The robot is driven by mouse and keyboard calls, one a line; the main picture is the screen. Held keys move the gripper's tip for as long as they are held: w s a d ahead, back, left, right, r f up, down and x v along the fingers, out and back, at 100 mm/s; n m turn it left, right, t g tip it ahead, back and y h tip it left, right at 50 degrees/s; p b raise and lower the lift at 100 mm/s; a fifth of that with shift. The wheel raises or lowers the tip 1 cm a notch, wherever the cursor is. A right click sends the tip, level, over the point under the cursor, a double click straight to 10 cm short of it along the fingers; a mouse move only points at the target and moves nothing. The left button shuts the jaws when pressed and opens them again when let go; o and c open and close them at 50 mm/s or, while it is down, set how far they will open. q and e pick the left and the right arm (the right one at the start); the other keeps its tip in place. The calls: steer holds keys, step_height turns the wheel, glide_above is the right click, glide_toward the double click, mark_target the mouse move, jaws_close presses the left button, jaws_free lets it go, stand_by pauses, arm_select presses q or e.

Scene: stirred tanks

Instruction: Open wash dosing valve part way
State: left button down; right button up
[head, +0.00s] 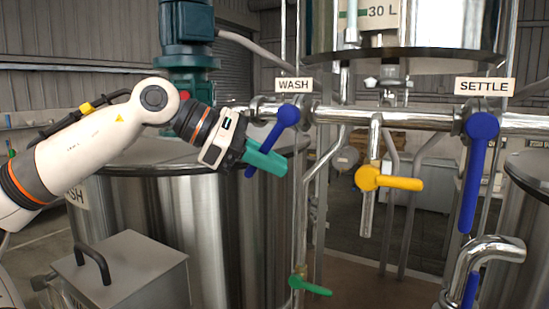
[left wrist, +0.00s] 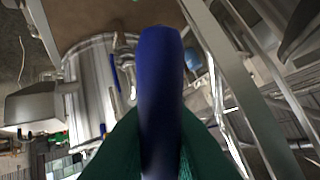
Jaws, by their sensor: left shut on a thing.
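The wash dosing valve has a blue lever (head: 287,116) on the steel pipe under the WASH sign (head: 293,85). The lever slants down and to the left from its pivot. My left gripper (head: 266,161) comes in from the left and is shut on the lever's lower part, with its teal fingers hiding some of it. The lever's tip shows just past the fingers. In the left wrist view the blue lever (left wrist: 160,85) stands between the two green fingers (left wrist: 160,150). My right gripper is in neither view.
A second blue lever (head: 475,175) hangs straight down under the SETTLE sign (head: 484,87). A yellow lever (head: 390,180) sits between them, and a green lever (head: 312,287) is low down. A steel tank (head: 170,230) stands below my left arm.

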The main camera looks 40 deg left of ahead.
arm_select(q)
steer(key=shift+r, duration=0.1)
stand_by(0.3)
steer(key=c, duration=1.4)
jaws_free()
steer(key=b+v, duration=0.3)
steer(key=v, duration=0.9)
